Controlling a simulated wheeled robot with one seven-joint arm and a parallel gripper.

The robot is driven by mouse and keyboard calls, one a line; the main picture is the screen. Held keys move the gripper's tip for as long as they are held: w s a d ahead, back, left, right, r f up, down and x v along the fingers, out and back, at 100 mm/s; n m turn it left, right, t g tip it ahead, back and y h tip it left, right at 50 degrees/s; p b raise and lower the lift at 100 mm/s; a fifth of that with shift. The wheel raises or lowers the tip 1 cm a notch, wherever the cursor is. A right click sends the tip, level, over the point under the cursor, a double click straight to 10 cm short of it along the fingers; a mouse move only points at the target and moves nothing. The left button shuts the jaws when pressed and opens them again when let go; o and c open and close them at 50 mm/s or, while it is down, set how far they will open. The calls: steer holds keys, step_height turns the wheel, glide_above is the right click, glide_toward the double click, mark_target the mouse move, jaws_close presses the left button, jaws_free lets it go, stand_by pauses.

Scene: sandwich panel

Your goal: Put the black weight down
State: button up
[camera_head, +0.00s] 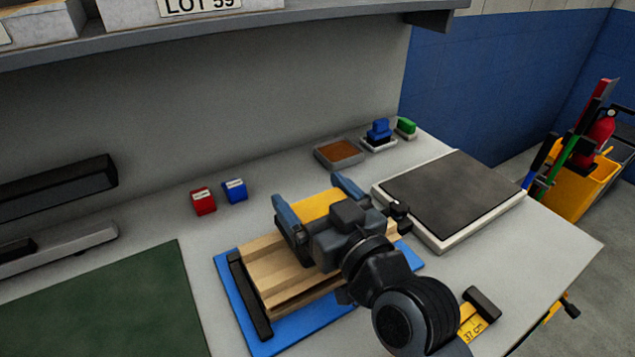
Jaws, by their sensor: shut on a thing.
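My gripper (318,196) is above the layered wooden panel (268,270), its two blue fingers spread wide. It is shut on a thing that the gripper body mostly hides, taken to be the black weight. Only a yellow-orange face (314,204) shows between the fingers, and I cannot tell for certain that it belongs to the weight. The panel lies on a blue mat (232,293), with a black bar (249,296) along its left edge. Whether the held thing touches the panel is hidden.
A white-edged tray with a dark slab (455,193) stands right of the panel. Red (203,201) and blue (235,190) blocks stand behind. A black bar with a yellow label (472,325) lies front right. A dark green mat (100,310) covers the left; a shelf (250,32) overhangs the back.

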steer(key=shift+f, duration=0.15)
steer(key=shift+f, duration=0.15)
steer(key=o, duration=1.7)
steer(key=shift+f, duration=0.2)
steer(key=b+v, duration=0.2)
steer(key=v, duration=0.4)
steer(key=shift+s+d+f, duration=0.1)
steer(key=shift+d+f, duration=0.05)
steer(key=shift+v, duration=0.75)
